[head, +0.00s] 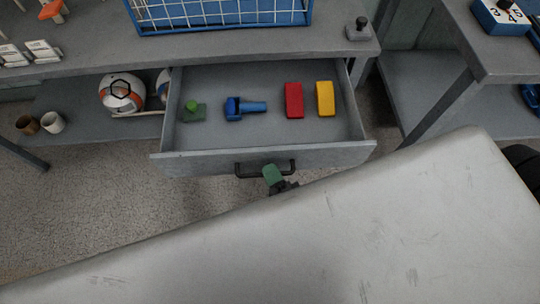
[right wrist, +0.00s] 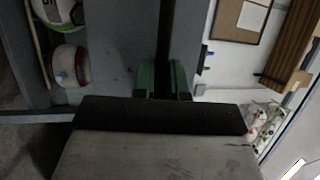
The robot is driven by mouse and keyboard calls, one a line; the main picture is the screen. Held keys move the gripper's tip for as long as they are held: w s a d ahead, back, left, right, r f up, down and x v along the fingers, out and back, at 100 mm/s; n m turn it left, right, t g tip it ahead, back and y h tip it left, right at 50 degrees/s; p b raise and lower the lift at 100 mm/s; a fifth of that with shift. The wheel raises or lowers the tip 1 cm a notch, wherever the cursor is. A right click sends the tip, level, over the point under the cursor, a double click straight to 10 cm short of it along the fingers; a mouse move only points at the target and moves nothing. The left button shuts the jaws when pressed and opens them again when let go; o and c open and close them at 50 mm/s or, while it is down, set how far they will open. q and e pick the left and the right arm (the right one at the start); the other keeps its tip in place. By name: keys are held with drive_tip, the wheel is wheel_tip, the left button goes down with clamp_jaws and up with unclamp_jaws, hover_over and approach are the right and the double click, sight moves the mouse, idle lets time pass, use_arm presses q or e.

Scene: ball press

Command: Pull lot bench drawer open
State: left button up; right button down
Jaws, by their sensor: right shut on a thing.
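The lot bench drawer (head: 265,159) is pulled well out from under the grey bench top in the head view. Its black bar handle (head: 247,169) is on the middle of the front panel. My right gripper (head: 274,177) is at the right half of the handle, shut on it. In the right wrist view the green fingertips of my right gripper (right wrist: 163,80) are on both sides of the dark handle bar (right wrist: 166,35). Inside the drawer lie a green knobbed piece (head: 193,110), a blue tool (head: 245,108), a red block (head: 293,100) and a yellow block (head: 325,98). My left gripper is not in view.
A blue wire basket (head: 220,14) and a small grey knobbed block (head: 358,29) stand on the bench top. A ball (head: 121,93) and two cups (head: 52,122) are on the lower shelf at left. Another grey bench (head: 500,62) stands at right. Bare floor shows at lower left.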

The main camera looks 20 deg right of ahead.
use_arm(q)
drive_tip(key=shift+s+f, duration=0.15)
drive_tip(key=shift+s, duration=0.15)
use_arm(e)
drive_tip(key=shift+s+a, duration=0.1)
drive_tip(key=shift+s, duration=0.3)
drive_tip(key=c, duration=1.5)
unclamp_jaws()
drive_tip(key=shift+o, duration=0.2)
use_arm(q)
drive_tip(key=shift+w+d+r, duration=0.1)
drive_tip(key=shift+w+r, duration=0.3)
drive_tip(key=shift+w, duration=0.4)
use_arm(e)
drive_tip(key=v, duration=1)
drive_tip(key=shift+s, duration=0.4)
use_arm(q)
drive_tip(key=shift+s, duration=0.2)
use_arm(e)
drive_tip(key=shift+f, duration=0.1)
